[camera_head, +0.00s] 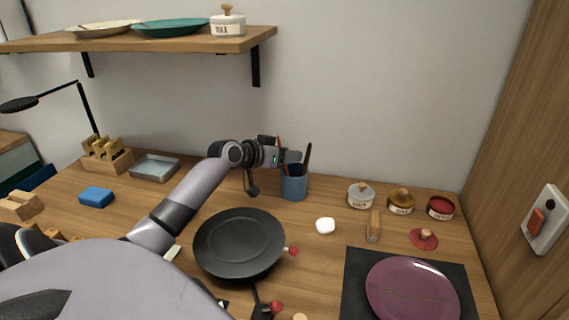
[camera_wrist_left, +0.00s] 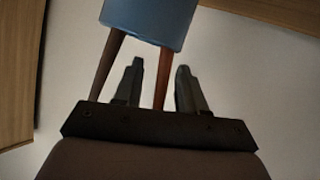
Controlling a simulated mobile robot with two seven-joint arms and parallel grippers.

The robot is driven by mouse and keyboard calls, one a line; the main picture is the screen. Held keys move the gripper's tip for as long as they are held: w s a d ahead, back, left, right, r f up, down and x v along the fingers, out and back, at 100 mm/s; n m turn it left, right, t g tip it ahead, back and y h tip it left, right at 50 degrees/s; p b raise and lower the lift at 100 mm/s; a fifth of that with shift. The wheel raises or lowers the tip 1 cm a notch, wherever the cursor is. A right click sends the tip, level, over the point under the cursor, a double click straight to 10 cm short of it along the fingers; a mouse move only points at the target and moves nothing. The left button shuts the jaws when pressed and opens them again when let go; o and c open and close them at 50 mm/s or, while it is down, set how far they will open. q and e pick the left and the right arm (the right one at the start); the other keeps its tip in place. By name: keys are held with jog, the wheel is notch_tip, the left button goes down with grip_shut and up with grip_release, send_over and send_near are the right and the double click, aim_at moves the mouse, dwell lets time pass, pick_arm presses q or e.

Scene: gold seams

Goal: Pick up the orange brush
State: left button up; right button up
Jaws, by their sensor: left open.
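A blue cup (camera_head: 293,186) stands on the table near the back wall, with thin handles rising from it. A reddish-orange handle (camera_head: 279,144), likely the orange brush, leans left, and a dark brown handle (camera_head: 308,154) leans right. My left gripper (camera_head: 293,156) is at the handles, just above the cup's rim. In the left wrist view the cup (camera_wrist_left: 148,20) appears at the top. There a reddish-brown handle (camera_wrist_left: 161,82) runs between the two open fingers (camera_wrist_left: 160,67), and a darker handle (camera_wrist_left: 108,65) passes outside the left finger. My right gripper is not in view.
A black pan (camera_head: 239,243) lies in front of the cup. A white lump (camera_head: 325,226), a wooden block (camera_head: 374,226) and lidded jars (camera_head: 361,195) are to the right. A plum plate (camera_head: 412,290) lies on a dark mat (camera_head: 356,285). A shelf (camera_head: 150,42) hangs above left.

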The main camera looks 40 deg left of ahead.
pick_arm(q)
jog(key=shift+w, duration=0.1)
grip_shut()
jog(key=shift+r, duration=0.1)
notch_tip(320, 180, up, 10)
dwell(0.6)
